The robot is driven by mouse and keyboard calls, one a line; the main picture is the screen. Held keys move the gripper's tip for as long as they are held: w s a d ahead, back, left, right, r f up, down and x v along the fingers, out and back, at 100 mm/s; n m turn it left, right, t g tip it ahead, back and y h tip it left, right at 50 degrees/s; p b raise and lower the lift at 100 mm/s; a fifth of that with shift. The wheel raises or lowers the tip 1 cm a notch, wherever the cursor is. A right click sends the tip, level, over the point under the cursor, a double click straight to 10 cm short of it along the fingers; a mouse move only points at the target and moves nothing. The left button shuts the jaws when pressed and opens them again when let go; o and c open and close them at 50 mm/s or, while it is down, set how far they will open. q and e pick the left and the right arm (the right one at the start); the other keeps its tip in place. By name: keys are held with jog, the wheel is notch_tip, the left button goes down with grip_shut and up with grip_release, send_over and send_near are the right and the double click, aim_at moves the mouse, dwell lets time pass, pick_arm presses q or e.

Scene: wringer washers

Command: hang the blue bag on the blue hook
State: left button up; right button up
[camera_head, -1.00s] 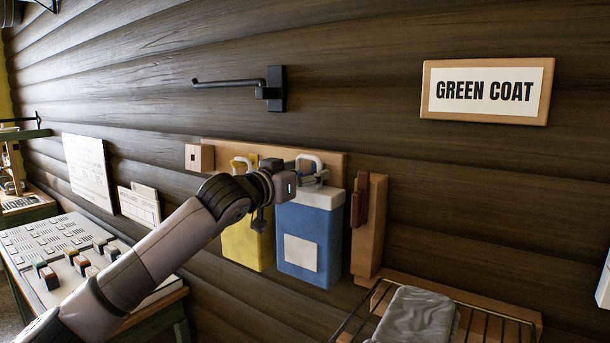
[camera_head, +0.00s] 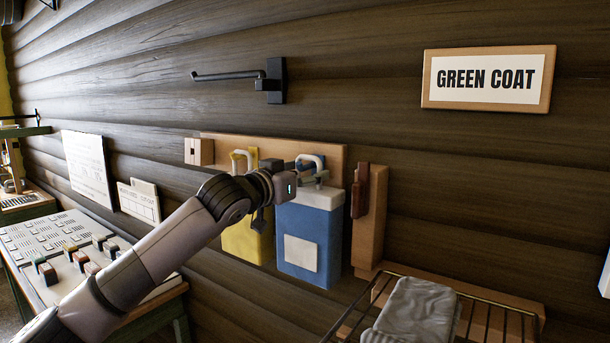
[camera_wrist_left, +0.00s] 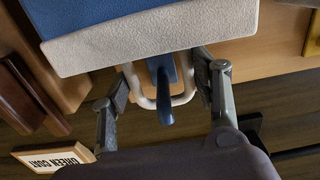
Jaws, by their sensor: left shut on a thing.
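The blue bag (camera_head: 310,225) has a white top band, a pale label and a white loop handle. It hangs upright against the wall board in the head view. My left gripper (camera_head: 312,182) is at the bag's top, at the base of the handle. In the left wrist view, its two fingers (camera_wrist_left: 165,85) stand on either side of the white handle, shut on the bag. The blue hook (camera_wrist_left: 163,90) shows inside the handle loop there, and its tip reaches past the handle's bar. In the head view the hook is mostly hidden. My right gripper is not in view.
A yellow bag (camera_head: 245,240) hangs close on the left, partly behind my arm. A wooden post with a dark red piece (camera_head: 362,190) stands close on the right. A black wall arm (camera_head: 235,77) juts out above. A wire rack with grey cloth (camera_head: 415,310) is below right.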

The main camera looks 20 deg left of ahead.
pick_arm(q)
jog(key=shift+f+b, duration=0.35)
jog(key=shift+b, duration=0.15)
dwell(0.3)
jog(key=o, duration=1.5)
jog(key=shift+c, duration=0.2)
jog(key=shift+f, duration=0.1)
